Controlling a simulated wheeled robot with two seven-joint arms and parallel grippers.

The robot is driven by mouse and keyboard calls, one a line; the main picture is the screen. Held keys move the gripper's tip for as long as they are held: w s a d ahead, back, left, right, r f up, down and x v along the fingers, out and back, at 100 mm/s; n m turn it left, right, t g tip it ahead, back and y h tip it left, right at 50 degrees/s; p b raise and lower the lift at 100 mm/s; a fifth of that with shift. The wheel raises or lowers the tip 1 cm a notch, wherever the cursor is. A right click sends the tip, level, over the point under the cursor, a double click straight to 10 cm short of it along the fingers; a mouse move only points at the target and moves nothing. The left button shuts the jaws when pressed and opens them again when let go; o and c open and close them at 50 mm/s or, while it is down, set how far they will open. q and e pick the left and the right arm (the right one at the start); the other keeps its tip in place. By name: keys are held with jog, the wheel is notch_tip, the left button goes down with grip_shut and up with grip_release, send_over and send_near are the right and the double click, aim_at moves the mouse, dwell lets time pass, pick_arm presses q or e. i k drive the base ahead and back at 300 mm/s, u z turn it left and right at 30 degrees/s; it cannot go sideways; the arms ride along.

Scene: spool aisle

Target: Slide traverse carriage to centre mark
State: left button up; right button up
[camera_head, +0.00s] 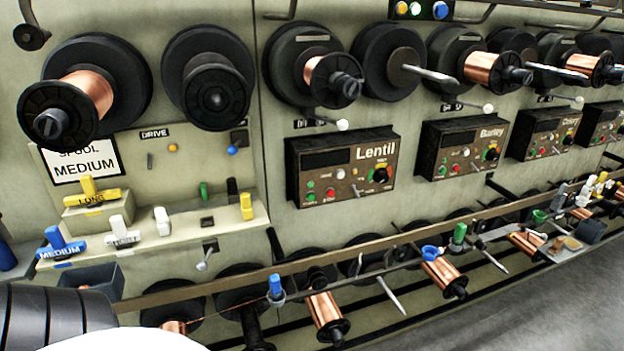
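A long brown rail (352,255) runs from the lower left to the right in front of the lower spools. A blue-topped guide piece (276,286) sits at the rail, and a thin copper wire runs to it from the lower left. A blue funnel-like piece (431,253) and a green-topped piece (459,234) sit farther right along the rail. I cannot tell which of these is the traverse carriage. I cannot make out a centre mark. Neither gripper shows.
Upper spools, some copper-wound (88,94), stick out from the panel. Control boxes marked Lentil (318,186) and Barley (434,166) hang below. A shelf (150,240) at left bears coloured clips. Lower copper spools (326,312) and metal levers stick out near the rail. Floor (540,310) is clear.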

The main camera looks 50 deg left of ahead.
aim_at(233, 193)
jog(key=z, duration=0.1)
jog(key=i, duration=1.1)
jog(key=u, duration=1.75)
